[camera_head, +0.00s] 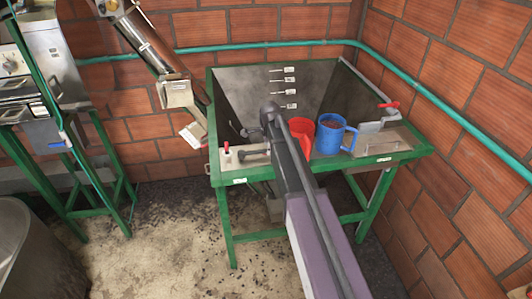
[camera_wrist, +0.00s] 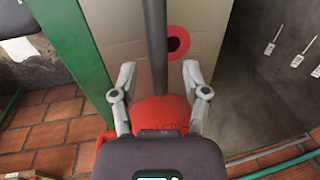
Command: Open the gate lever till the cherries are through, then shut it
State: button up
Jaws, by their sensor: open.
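A green-framed steel hopper (camera_head: 238,92) stands against the brick wall. On its front left deck are a small red handle (camera_head: 226,146) and a dark bar (camera_head: 257,152). My gripper (camera_head: 270,112) is over this side in the head view, its fingers hard to make out. In the wrist view my gripper (camera_wrist: 159,70) is open, with one finger on each side of a rounded red piece (camera_wrist: 158,108) and a dark rod (camera_wrist: 155,45). Contact cannot be told. A red ring (camera_wrist: 176,42) shows on the pale plate beyond. No cherries show in the visible part of the hopper.
A red container (camera_head: 302,127) and a blue jug (camera_head: 333,137) with dark reddish contents stand on the front deck, right of my arm. Another red handle (camera_head: 390,105) is at the right. A chute (camera_head: 150,42) and a green-framed machine (camera_head: 42,75) stand left.

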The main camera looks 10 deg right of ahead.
jog(key=shift+w+f+b, duration=0.1)
jog(key=shift+f+b, duration=0.2)
jog(key=shift+f, duration=0.25)
grip_shut()
